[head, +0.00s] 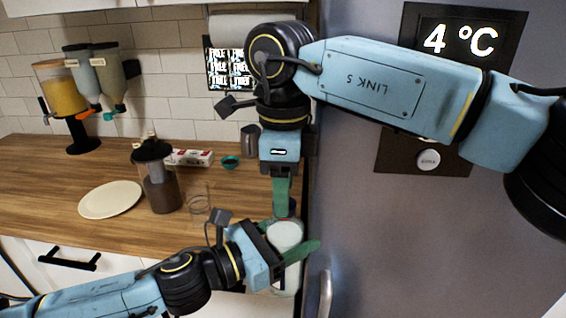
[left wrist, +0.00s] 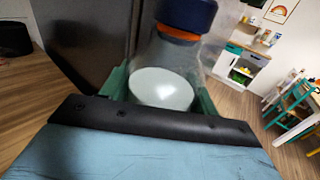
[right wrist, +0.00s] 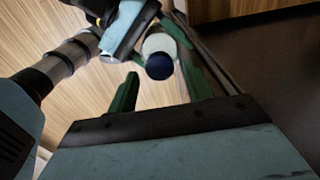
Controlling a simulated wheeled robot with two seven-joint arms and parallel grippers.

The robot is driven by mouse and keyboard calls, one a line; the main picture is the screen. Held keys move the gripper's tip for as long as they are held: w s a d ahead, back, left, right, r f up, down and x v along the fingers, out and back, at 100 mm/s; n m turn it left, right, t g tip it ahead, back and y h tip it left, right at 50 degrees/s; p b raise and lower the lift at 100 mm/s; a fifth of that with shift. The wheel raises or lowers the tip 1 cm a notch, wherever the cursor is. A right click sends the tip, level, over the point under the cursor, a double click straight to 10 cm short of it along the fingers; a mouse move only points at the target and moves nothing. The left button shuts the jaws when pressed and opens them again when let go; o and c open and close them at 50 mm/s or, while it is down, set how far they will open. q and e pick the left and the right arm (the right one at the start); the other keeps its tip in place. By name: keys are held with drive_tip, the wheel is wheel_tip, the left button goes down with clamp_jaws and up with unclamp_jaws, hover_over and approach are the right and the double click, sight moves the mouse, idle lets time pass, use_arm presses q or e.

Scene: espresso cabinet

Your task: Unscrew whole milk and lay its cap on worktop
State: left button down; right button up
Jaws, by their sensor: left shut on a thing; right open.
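The whole milk bottle (left wrist: 165,85) is clear, with white milk inside, a dark blue cap (left wrist: 188,12) and an orange ring under the cap. My left gripper (head: 283,249) is shut around the bottle's body, near the worktop's right end by the fridge. My right gripper (head: 281,196) is open and points down from above the bottle. In the right wrist view the cap (right wrist: 159,66) shows beyond and between the open green fingers (right wrist: 160,88). The cap is on the bottle. In the head view the right fingers largely hide the cap, and I cannot tell whether they touch it.
The wooden worktop (head: 60,165) has free room at its left and front. A white plate (head: 110,199), a dark-lidded jar (head: 160,180), a clear glass (head: 199,204) and a small teal bowl (head: 230,163) stand on it. The grey fridge (head: 420,240) closes off the right side.

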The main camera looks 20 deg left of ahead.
drive_tip(key=shift+f, duration=1.55)
drive_tip(key=c, duration=1)
drive_tip(key=shift+n, duration=1.1)
drive_tip(key=shift+r, duration=0.15)
drive_tip(key=shift+r, duration=1)
